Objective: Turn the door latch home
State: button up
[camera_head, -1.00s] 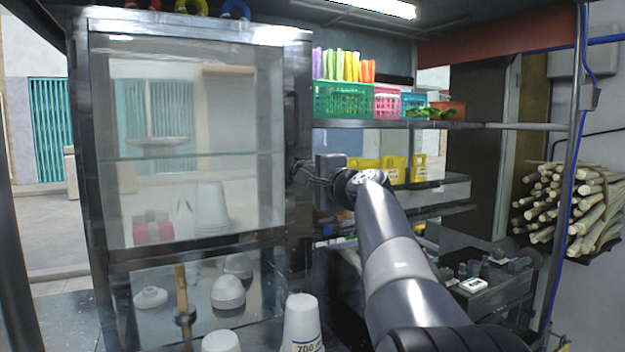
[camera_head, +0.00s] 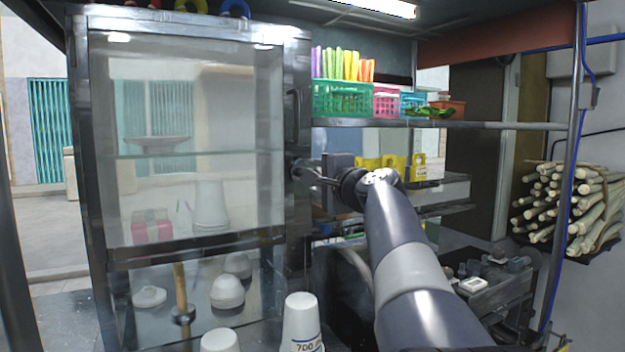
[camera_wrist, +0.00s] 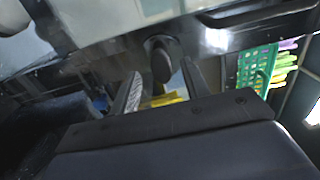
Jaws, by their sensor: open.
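The glass-fronted cabinet door (camera_head: 190,247) is shut in its dark metal frame at left in the head view. The door latch (camera_head: 297,168) is a small dark knob on the right frame post, below the door's handle (camera_head: 294,108). In the wrist view the latch (camera_wrist: 160,60) shows as a dark oval knob on a round base. My gripper (camera_head: 313,176) is at the latch, pointing left. In the wrist view my gripper (camera_wrist: 163,82) is open, one finger on each side of the knob. I cannot tell whether either finger touches it.
Behind my arm is a shelf (camera_head: 480,126) with a green basket (camera_head: 340,98) and other baskets. Yellow boxes (camera_head: 393,164) stand below it. Stacked cups (camera_head: 302,318) stand in front of the cabinet. Sugarcane (camera_head: 568,200) is stacked at right.

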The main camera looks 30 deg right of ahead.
jog(key=s+b, duration=0.1)
jog(key=s, duration=0.7)
jog(key=shift+d, duration=0.15)
jog(key=w+p, duration=0.2)
jog(key=w, duration=0.8)
jog(key=shift+w+a, duration=0.2)
jog(key=shift+w, duration=0.15)
